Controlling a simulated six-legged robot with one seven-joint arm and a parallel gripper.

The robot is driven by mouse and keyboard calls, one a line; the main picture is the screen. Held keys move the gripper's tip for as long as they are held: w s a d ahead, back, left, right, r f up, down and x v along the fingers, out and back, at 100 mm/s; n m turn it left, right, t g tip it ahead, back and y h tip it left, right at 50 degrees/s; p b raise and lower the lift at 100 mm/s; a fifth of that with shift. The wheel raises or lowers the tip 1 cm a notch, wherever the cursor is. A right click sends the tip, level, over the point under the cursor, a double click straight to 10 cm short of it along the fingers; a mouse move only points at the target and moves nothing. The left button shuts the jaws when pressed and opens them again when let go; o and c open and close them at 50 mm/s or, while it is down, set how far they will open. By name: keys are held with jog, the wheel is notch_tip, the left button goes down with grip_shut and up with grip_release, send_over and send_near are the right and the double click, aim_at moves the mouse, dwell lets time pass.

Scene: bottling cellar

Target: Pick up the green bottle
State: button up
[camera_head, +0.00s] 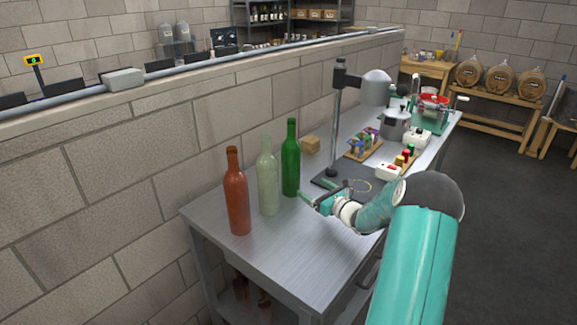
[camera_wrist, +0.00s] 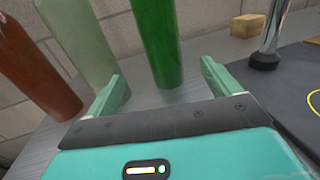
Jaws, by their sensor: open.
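The green bottle (camera_head: 291,160) stands upright on the metal table, at the right end of a row of three bottles. A pale clear-green bottle (camera_head: 267,177) stands to its left, and a red-brown bottle (camera_head: 236,195) is farthest left. My gripper (camera_head: 315,191) is open and empty, just right of and in front of the green bottle. In the wrist view the green bottle (camera_wrist: 157,45) stands ahead, between the lines of the two fingers (camera_wrist: 160,85). It appears beyond the fingertips. The pale bottle (camera_wrist: 82,45) is close to the left finger.
A stand with a dark base (camera_head: 342,184) and a metal pole is right of my gripper. A small tan block (camera_head: 310,145) lies behind it. A brick wall (camera_head: 130,140) runs along the table's back. The table's front left (camera_head: 280,255) is clear.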

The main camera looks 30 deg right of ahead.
aim_at(297, 177)
jog(key=w, duration=0.5)
jog(key=w+a, duration=0.1)
jog(key=w, duration=0.2)
jog(key=shift+w, duration=0.35)
jog(key=w, duration=0.4)
jog(key=shift+w+a+f, duration=0.15)
jog(key=shift+w+f, duration=0.1)
jog(key=shift+w, duration=0.05)
jog(key=shift+c, duration=0.2)
jog(key=shift+r, duration=0.1)
jog(key=c, duration=1.3)
notch_tip(297, 177, up, 10)
jog(key=shift+f, duration=0.25)
jog(key=shift+c, duration=0.2)
jog(key=shift+r, duration=0.2)
jog(key=shift+s, duration=0.15)
